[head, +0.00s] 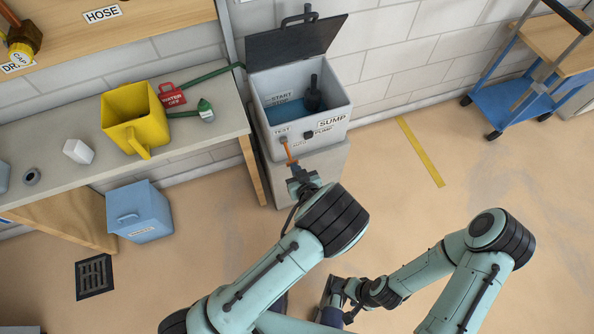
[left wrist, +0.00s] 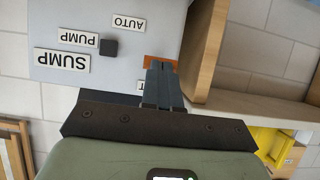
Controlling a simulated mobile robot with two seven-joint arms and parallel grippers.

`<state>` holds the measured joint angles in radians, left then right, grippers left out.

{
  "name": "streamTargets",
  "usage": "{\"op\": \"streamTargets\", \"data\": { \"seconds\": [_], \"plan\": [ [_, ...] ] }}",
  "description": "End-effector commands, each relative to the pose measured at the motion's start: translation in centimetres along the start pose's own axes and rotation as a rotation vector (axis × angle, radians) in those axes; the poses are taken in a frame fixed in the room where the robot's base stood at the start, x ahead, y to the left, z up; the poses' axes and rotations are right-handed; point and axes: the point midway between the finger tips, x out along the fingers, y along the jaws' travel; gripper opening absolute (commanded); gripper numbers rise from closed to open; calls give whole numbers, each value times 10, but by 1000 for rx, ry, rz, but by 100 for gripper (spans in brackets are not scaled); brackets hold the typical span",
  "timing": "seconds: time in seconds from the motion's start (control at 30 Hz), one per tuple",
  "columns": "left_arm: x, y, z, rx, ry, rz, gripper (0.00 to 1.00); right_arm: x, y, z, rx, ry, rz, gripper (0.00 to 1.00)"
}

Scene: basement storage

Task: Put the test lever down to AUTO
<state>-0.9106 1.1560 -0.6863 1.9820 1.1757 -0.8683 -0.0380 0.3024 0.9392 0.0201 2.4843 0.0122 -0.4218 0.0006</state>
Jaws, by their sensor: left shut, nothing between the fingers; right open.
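The sump box (head: 307,128) has labels on its front. The orange test lever (head: 289,151) hangs from a pivot by the TEST label, slanting down and slightly right in the head view. In the left wrist view a bit of orange (left wrist: 149,60) shows behind my fingertips. The upside-down AUTO label (left wrist: 130,22) is apart from it. My left gripper (head: 297,171) is shut and empty, its tips at or very near the lever's lower end; contact is unclear. It shows in the left wrist view (left wrist: 161,72). My right gripper (head: 334,298) is open, low in the head view.
The box's dark lid (head: 290,42) stands open. A dark knob (left wrist: 108,47) is beside the PUMP label. A bench (head: 222,122) at left holds a yellow jug (head: 134,114) and a red WATER OFF tag (head: 172,93). A blue bin (head: 141,210) stands below.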

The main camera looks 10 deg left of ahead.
Motion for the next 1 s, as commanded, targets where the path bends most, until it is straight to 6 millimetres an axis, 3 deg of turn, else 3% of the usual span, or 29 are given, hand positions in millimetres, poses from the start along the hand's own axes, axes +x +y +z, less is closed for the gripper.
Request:
{"op": "streamTargets", "data": {
  "seconds": [0.17, 0.4, 1.0],
  "plan": [
    [2, -1, 3, 0, 0, -1, 0, 1, 0, 0, 0, 1, 0, 68],
    [19, -1, 30, 0, -2, -2, 0, 10, 2, -6, -1, 15, -3, 68],
    [14, -1, 19, 0, -2, -1, 0, 0, -2, -5, -2, 18, -4, 68]
  ]
}}
